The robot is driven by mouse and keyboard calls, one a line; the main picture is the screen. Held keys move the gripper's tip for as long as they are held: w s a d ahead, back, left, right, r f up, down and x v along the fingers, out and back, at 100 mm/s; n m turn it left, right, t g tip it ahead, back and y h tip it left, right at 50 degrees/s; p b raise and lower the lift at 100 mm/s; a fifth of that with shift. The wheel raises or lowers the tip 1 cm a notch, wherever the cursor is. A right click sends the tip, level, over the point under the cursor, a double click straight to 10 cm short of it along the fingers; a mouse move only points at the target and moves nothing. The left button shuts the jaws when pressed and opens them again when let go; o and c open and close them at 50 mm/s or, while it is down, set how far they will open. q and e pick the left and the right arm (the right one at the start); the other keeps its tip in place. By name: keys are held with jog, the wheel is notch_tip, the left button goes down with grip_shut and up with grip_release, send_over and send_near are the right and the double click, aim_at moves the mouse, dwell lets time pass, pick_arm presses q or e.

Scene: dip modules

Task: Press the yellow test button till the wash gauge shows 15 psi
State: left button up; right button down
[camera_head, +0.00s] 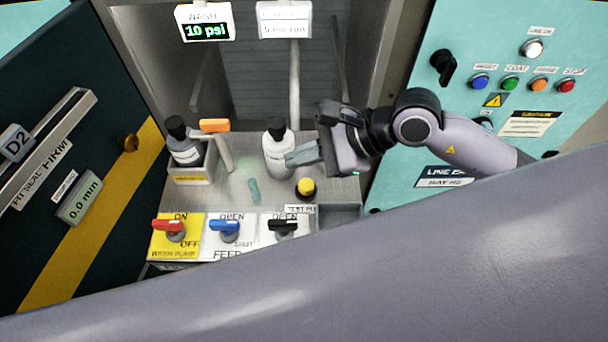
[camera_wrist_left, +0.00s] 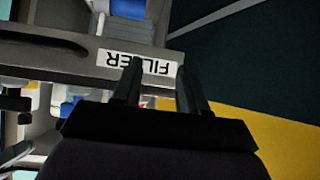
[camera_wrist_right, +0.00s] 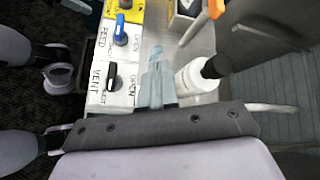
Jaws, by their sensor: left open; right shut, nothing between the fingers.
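The wash gauge (camera_head: 207,30) at the top of the head view reads 10 psi. The yellow test button (camera_head: 306,185) sits on the metal bench, behind the test label. My right gripper (camera_head: 290,159) is shut and empty, pointing left above and behind the button, apart from it. Its fingertips overlap the white bottle in the head view; I cannot tell whether they touch. The right wrist view shows the shut fingers (camera_wrist_right: 155,80) but not the button. My left gripper (camera_wrist_left: 160,83) is open and empty near a panel edge with a filter label.
A white bottle (camera_head: 272,165) with a black cap stands beside my right fingers. Red (camera_head: 170,225), blue (camera_head: 225,226) and black (camera_head: 285,224) valve handles line the front. A teal panel (camera_head: 480,125) stands at right.

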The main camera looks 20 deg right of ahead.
pick_arm(q)
jog(key=shift+w+f, duration=0.25)
jog(key=shift+w, duration=0.35)
pick_arm(e)
jog(key=w+d+h, duration=0.1)
jog(key=w+d+n, duration=0.1)
jog(key=shift+w+d+f+t+h, duration=0.2)
jog(key=shift+d+f+t+h, duration=0.15)
jog(key=shift+t+h, duration=0.05)
jog(key=shift+f, duration=0.1)
jog(key=b, duration=0.6)
send_over(311, 185)
notch_tip(311, 185, down, 8)
jog(key=shift+r, duration=0.25)
jog(key=shift+f+b, duration=0.4)
jog(key=shift+f, duration=0.15)
pick_arm(q)
jog(key=shift+h, duration=0.3)
jog(key=f, duration=0.2)
jog(key=d+f, duration=0.1)
jog(key=f, duration=0.1)
jog(key=shift+w, duration=0.35)
jog(key=shift+f, duration=0.15)
